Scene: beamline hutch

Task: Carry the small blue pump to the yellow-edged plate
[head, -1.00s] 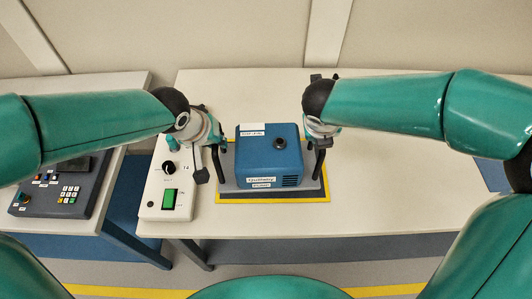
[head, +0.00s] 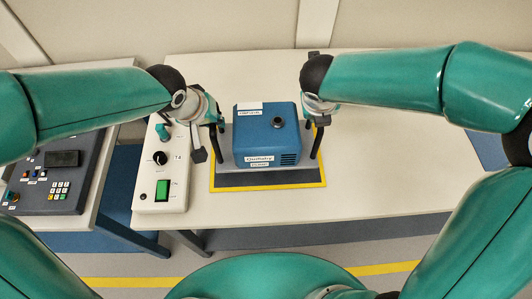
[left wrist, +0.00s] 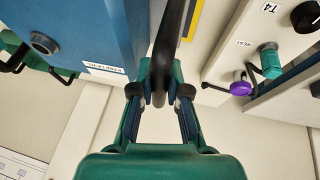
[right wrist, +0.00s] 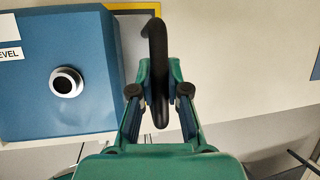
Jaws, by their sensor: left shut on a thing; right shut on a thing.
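The small blue pump (head: 266,139) is upright over the yellow-edged plate (head: 270,180), a grey plate on the white bench. A strip of the plate shows in front of the pump; whether the pump's underside touches it is hidden. My left gripper (head: 217,135) is shut on a black handle at the pump's left side, and this handle fills the jaws in the left wrist view (left wrist: 159,88). My right gripper (head: 318,128) is shut on the black handle at the pump's right side, also seen between the jaws in the right wrist view (right wrist: 159,90). The pump's top has a dark round port.
A white control box (head: 163,175) with a green switch stands close left of the plate. A dark keypad console (head: 55,178) sits on a separate table further left. The bench (head: 400,165) is clear right of the plate. A wall stands behind.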

